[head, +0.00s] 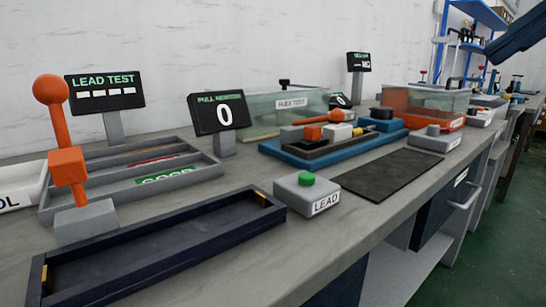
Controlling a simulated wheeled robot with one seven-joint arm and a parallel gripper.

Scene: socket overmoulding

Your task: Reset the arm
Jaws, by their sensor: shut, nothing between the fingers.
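A dark blue part of my arm (516,38) enters at the upper right edge, above the far end of the bench. My gripper's fingers do not show in the head view. The arm part is clear of the things on the bench in the picture and touches none that I can see.
The grey bench (262,262) carries an empty dark tray (150,262), an orange lever (66,160), a grey sorting tray (205,170), a LEAD button box (307,193), a blue fixture (300,160) and an orange clear-walled box (425,105). A black mat (393,173) lies bare. Blue shelving (480,14) stands behind.

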